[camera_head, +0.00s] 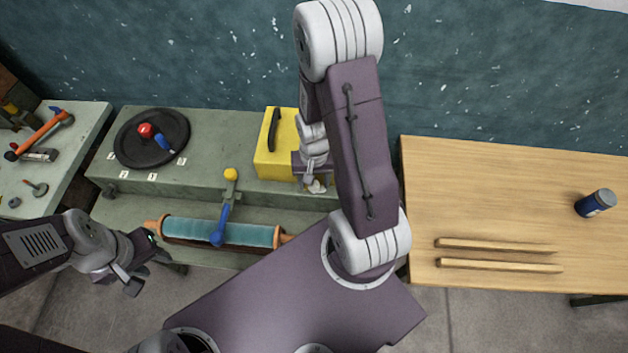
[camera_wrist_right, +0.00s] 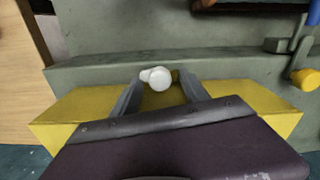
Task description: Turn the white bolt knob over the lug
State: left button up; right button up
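The white bolt knob (camera_wrist_right: 158,78) shows between the fingertips of my right gripper (camera_wrist_right: 159,80) in the right wrist view. A small white part of the knob (camera_head: 317,187) shows at the front of the yellow box (camera_head: 275,157) in the head view. My right gripper's fingers stand apart on both sides of the knob, with a gap on the right; contact is unclear. A small dark yellow piece (camera_wrist_right: 176,77), perhaps the lug, sits right of the knob. My left gripper (camera_head: 143,268) is empty with its fingers apart, left of the blue roller.
A black turntable (camera_head: 135,150) stands at the back left. A wooden table (camera_head: 500,205) with two sticks and a blue can is on the right.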

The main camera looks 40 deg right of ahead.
notch_tip(320, 180, up, 9)
jog(key=shift+p, duration=0.45)
dwell(0.3)
